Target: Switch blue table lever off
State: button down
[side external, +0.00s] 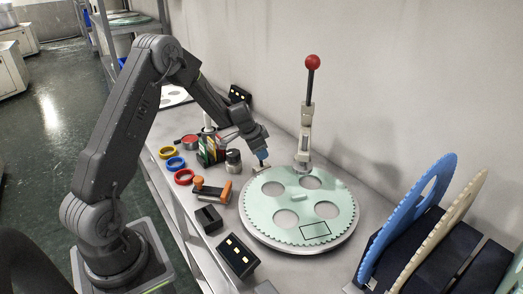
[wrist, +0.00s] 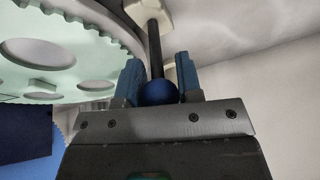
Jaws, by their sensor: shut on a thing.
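In the wrist view, the blue ball knob (wrist: 158,93) of the blue table lever sits between the two blue fingers of my gripper (wrist: 159,80). My gripper is shut on this knob. The lever's dark rod (wrist: 155,45) runs from the knob to a pale mount (wrist: 150,10) at the top of the picture. In the side view, my gripper (side external: 262,158) is low at the back left edge of the round lapping table (side external: 335,240). The knob cannot be made out there, and the lever's angle is unclear.
A red-knobbed lever (side external: 312,62) stands upright behind the table. A mint toothed plate (side external: 298,206) lies on the table. Blue (side external: 405,215) and beige (side external: 440,225) discs stand in a rack at right. Rings, an orange-handled tool (side external: 212,190) and black boxes (side external: 238,256) crowd the bench at left.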

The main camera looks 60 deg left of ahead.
jog(key=shift+s+d, duration=0.1)
jog(key=shift+s, duration=0.1)
jog(key=c, duration=0.8)
grip_release()
jog(key=v, duration=1.3)
jog(key=shift+s+r, duration=0.2)
jog(key=shift+r, duration=0.1)
